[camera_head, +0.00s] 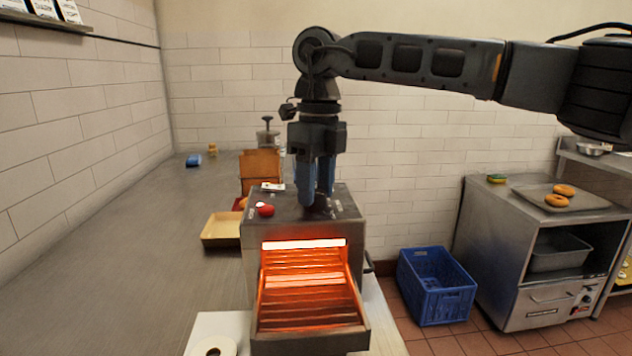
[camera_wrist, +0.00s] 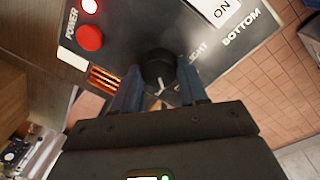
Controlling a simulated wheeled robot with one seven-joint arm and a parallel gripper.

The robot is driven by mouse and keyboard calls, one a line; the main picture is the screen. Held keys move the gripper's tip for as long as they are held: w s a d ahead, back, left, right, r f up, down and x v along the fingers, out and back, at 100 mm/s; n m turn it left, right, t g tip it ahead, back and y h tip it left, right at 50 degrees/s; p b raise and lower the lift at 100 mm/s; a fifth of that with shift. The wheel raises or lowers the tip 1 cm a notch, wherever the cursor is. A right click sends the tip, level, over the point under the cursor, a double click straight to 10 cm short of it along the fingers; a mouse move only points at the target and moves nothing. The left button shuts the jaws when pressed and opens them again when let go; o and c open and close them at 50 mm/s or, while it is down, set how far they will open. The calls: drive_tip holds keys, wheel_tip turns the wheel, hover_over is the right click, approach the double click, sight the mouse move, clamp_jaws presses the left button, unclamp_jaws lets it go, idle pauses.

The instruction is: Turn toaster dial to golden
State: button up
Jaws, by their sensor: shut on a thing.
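The toaster (camera_head: 290,212) is a metal box with a glowing orange interior and a sloping wire rack at its front. Its dial (camera_wrist: 158,68) is a black round knob on the top panel in the wrist view. My gripper (camera_wrist: 160,88) is shut on the dial, with one blue finger on each side. In the head view my gripper (camera_head: 318,200) points straight down onto the toaster's top and hides most of the dial. A small light mark shows at the knob's edge. Lettering near the dial is partly covered; "LIGHT" is partly readable, and I cannot see a "golden" mark.
A blue crate (camera_head: 437,287) is on the floor at right.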

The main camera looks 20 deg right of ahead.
drive_tip(key=n+p, duration=0.1)
drive_tip(key=n, duration=0.3)
drive_tip(key=shift+r, duration=0.1)
drive_tip(key=shift+w+n+p, duration=0.1)
drive_tip(key=shift+n+p, duration=0.25)
drive_tip(key=shift+n, duration=1.45)
drive_tip(key=o, duration=1.1)
drive_tip(key=shift+c, duration=0.2)
drive_tip(key=shift+w+r+b, duration=0.15)
drive_tip(key=shift+r, duration=1.75)
drive_tip(key=shift+w+r+b, duration=0.1)
drive_tip(key=shift+r+b, duration=0.05)
drive_tip(key=shift+r, duration=1.75)
